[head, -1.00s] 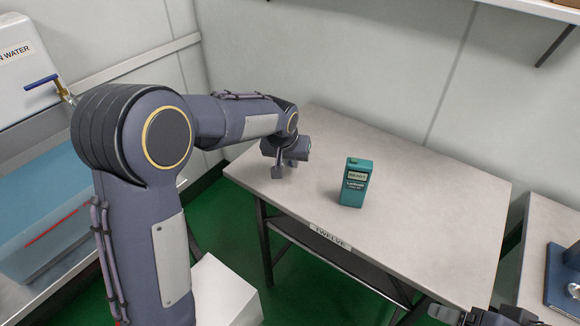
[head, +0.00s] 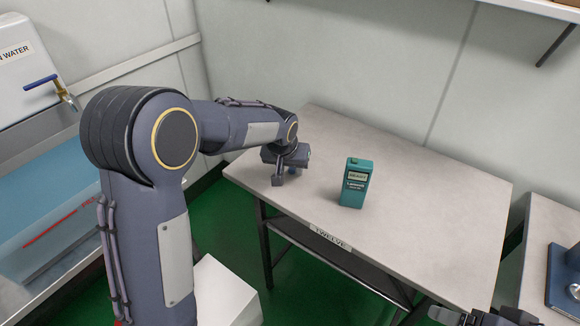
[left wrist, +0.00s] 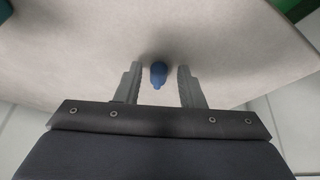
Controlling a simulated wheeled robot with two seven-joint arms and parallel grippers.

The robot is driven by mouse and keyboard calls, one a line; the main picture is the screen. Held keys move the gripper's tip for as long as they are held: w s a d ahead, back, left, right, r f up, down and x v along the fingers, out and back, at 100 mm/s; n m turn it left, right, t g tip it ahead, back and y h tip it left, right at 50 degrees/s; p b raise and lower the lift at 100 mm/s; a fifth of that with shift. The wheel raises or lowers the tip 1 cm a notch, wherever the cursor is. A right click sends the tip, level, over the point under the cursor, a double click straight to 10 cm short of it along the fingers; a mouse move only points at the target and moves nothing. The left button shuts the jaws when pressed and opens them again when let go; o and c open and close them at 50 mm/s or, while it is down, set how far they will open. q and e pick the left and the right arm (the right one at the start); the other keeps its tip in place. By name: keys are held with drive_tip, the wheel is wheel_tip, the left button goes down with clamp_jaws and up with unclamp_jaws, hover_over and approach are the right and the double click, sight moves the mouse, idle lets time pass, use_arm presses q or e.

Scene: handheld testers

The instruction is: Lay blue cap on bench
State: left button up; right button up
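The blue cap (left wrist: 158,75) is on the pale top of the bench (head: 420,200), between the two fingers of my left gripper (left wrist: 160,67). There is a gap on each side of it, so the gripper is open around it and not touching it.
A teal handheld tester (head: 355,184) stands upright on the bench, right of my left gripper. The bench's right part is clear. A water container with a tap (head: 42,82) and a blue basin (head: 45,205) are at the left. A blue object (head: 564,275) lies on another table at right.

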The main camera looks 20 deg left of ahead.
use_arm(q)
drive_tip(key=p+v, duration=0.2)
drive_tip(key=v, duration=1)
drive_tip(key=s+a+r+n+h, duration=0.1)
drive_tip(key=s+a+h, duration=0.3)
drive_tip(key=s, duration=1)
drive_tip(key=s+f+t, duration=0.1)
drive_tip(key=s+f, duration=0.2)
drive_tip(key=s, duration=1.1)
drive_tip(key=shift+d+f+y, duration=0.25)
drive_tip(key=shift+d+y, duration=0.05)
drive_tip(key=shift+d, duration=0.1)
drive_tip(key=shift+s, duration=0.1)
